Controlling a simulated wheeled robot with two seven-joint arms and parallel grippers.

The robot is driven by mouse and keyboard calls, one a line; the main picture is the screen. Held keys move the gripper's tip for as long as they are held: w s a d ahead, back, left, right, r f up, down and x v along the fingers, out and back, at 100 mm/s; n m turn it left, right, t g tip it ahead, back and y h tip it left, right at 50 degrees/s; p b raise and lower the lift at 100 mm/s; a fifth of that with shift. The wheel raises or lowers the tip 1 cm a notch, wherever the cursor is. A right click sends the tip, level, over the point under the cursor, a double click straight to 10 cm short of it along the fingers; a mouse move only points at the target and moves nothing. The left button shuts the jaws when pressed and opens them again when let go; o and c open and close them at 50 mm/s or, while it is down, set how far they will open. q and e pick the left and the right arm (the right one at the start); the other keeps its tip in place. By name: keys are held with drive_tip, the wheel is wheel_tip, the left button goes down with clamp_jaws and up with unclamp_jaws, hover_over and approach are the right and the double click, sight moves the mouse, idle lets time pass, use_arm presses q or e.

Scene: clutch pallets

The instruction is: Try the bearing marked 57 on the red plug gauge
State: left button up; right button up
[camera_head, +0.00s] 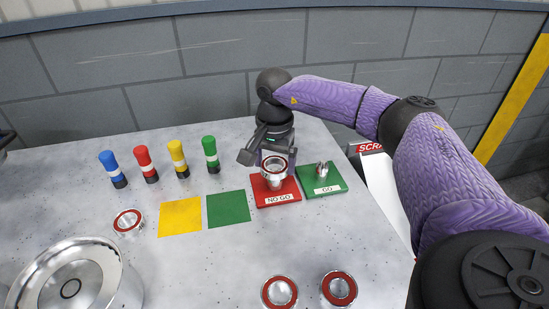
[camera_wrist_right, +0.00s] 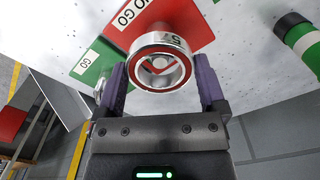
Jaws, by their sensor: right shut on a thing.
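The bearing marked 57 (camera_wrist_right: 160,58) is a silver ring with a red inner band; it also shows in the head view (camera_head: 274,164). My right gripper (camera_head: 262,158) is shut on it; its fingers (camera_wrist_right: 161,85) grip the ring's sides in the wrist view. The red plug gauge is a red NO GO plate (camera_head: 285,198) with a metal plug (camera_head: 273,182). The bearing is at the plug's top in the head view; I cannot tell whether it is around the plug or just above it. A dark part at the left edge may be my left gripper (camera_head: 5,138).
A green GO gauge plate (camera_head: 325,187) stands right of the red one. Yellow (camera_head: 180,216) and green (camera_head: 229,208) squares lie left. Blue, red, yellow and green banded cylinders stand behind. Loose bearings (camera_head: 129,222) (camera_head: 279,292) (camera_head: 339,289) and a large metal part (camera_head: 75,280) lie in front.

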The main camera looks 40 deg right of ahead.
sight(275, 169)
idle(0.3)
drive_tip(key=o, duration=1.1)
wheel_tip(275, 169, up, 9)
drive_tip(key=p, duration=0.7)
drive_tip(key=shift+p, duration=0.4)
